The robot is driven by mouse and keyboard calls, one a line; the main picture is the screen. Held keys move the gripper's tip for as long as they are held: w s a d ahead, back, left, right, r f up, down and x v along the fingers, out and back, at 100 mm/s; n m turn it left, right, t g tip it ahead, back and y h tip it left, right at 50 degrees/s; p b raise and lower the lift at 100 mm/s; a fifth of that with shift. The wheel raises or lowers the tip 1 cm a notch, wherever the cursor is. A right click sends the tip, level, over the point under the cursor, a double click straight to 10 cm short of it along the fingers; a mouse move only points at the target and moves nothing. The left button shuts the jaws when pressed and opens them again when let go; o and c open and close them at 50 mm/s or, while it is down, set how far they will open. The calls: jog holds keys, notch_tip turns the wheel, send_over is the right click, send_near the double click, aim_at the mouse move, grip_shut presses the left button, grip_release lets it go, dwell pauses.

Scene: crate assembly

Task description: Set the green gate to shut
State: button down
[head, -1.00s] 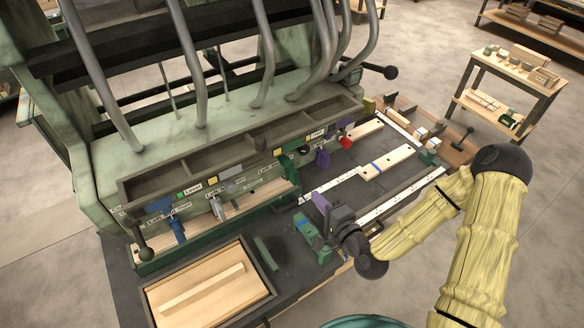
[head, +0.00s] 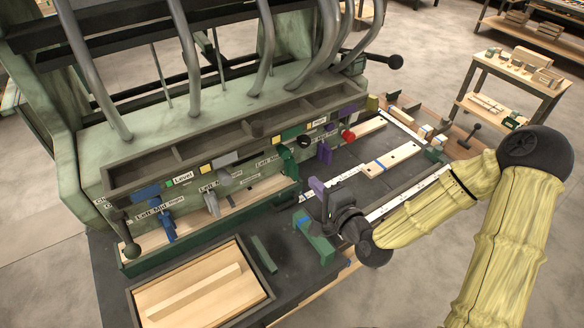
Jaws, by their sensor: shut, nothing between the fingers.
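A green upright plate (head: 288,163), which looks like the green gate, stands at the right end of the long wooden channel. I cannot tell from this view whether it is open or shut. My gripper (head: 327,204) is shut and empty. It is right of and nearer than the plate, apart from it, above the dark worktop and beside a green bracket (head: 318,247) with a blue mark. A purple upright piece (head: 317,189) shows at the gripper's tip; I cannot tell whether they touch. The wrist partly hides the bracket's surroundings.
A second purple piece (head: 324,153) and a red knob (head: 348,135) are farther back. A loose green bar (head: 264,254) lies by the wooden tray (head: 269,287). A board (head: 393,160) lies on the worktop. Overhead pipes stand behind.

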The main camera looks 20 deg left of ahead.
aim_at(287, 155)
jog(key=shift+a+f+b, duration=0.15)
jog(key=shift+f+b, duration=0.05)
jog(key=shift+b, duration=0.4)
jog(key=p+x, duration=0.1)
jog(key=x, duration=0.2)
jog(key=p+x, duration=0.2)
jog(key=x, duration=0.1)
jog(key=p+x, duration=0.1)
jog(key=x, duration=0.3)
jog(key=shift+w+a+r+p, duration=0.1)
jog(key=shift+r+p, duration=0.2)
jog(key=shift+p, duration=0.05)
jog(key=shift+w+a+f, duration=0.2)
jog(key=shift+w+a, duration=0.2)
jog(key=shift+w, duration=0.05)
